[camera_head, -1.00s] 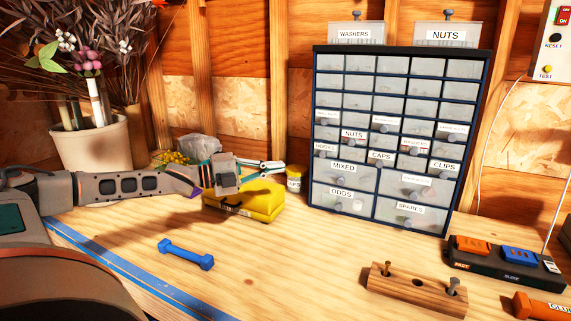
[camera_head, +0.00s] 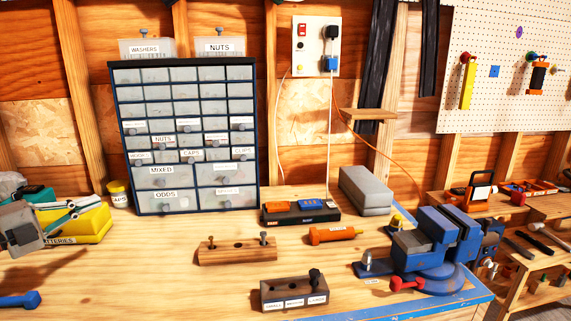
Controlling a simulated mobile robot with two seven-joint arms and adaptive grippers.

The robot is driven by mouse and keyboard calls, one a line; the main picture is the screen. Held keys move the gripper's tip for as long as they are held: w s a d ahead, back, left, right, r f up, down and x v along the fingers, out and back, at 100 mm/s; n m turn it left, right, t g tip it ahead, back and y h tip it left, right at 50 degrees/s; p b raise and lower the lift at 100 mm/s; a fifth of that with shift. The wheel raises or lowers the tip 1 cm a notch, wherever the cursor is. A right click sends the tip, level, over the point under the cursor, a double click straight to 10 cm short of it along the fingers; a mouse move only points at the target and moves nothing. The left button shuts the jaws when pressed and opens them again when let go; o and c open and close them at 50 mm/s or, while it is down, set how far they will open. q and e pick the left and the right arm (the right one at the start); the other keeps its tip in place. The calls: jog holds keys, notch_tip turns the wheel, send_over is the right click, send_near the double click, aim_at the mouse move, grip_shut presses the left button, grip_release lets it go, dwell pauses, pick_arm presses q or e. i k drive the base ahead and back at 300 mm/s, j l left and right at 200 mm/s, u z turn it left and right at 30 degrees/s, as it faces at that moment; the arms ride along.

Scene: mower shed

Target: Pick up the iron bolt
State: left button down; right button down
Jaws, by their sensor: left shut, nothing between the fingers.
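Two bolts stand upright in a wooden block with holes (camera_head: 237,254). One bolt (camera_head: 210,243) is at its left end, and a greyer bolt (camera_head: 264,238) is at its right end. A dark bolt (camera_head: 315,278) stands in the right hole of a nearer labelled block (camera_head: 292,297). Labels do not show which bolt is iron; the greyer one looks most like it. My left gripper (camera_head: 88,206) is at the left edge, shut and empty, over the yellow batteries box (camera_head: 88,229), well left of the bolts. My right gripper is out of view.
A drawer cabinet (camera_head: 187,140) stands behind. A blue dumbbell-shaped piece (camera_head: 18,300) lies front left. Bench left of the blocks is clear.

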aim_at(315, 274)
jog(key=k+l, duration=0.8)
jog(key=l, duration=0.2)
